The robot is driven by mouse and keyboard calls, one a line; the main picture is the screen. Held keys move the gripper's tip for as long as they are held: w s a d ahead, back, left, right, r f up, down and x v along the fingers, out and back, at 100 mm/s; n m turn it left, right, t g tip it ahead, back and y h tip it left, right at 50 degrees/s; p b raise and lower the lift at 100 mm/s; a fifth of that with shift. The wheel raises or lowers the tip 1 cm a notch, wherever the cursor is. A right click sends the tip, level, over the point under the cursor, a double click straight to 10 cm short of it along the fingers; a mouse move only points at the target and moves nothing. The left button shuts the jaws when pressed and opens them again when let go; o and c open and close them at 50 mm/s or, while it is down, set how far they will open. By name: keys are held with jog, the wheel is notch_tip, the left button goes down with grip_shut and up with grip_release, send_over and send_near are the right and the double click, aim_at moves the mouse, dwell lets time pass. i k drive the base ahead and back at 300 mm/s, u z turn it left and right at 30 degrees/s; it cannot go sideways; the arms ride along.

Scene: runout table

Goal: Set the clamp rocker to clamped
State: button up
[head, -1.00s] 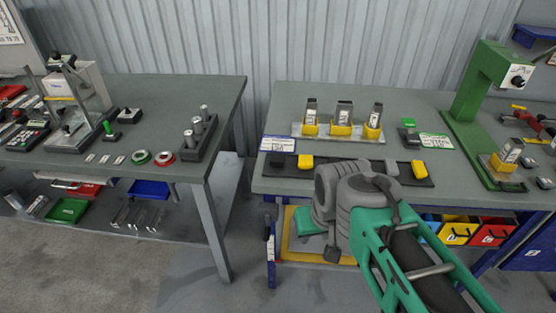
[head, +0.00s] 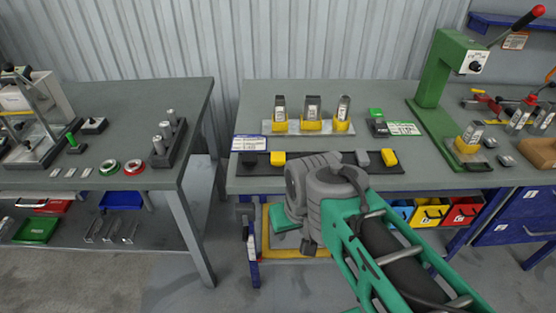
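A small dark box with a green top (head: 377,122) stands on the right table, beside a green-and-white label (head: 404,128); it may be the clamp rocker, but its lettering and setting are too small to read. On the left table, a small dark switch box (head: 94,125) and a base with a green upright lever (head: 73,142) also show; I cannot tell whether either is the rocker. My folded arm's grey joints and green link cover the right table's front middle.
Three yellow-based blocks stand on a pale plate (head: 297,130). A dark strip (head: 262,161) with black, yellow and grey pieces lies in front. A green press (head: 443,75) with a red-knobbed lever stands at right. A gap separates the left table (head: 205,95) from the right table (head: 250,98).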

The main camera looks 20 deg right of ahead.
aim_at(381, 127)
jog(key=u, duration=0.05)
jog(key=k, duration=0.5)
jog(key=z, duration=0.75)
jog(key=i, duration=1.5)
jog(key=u, duration=0.75)
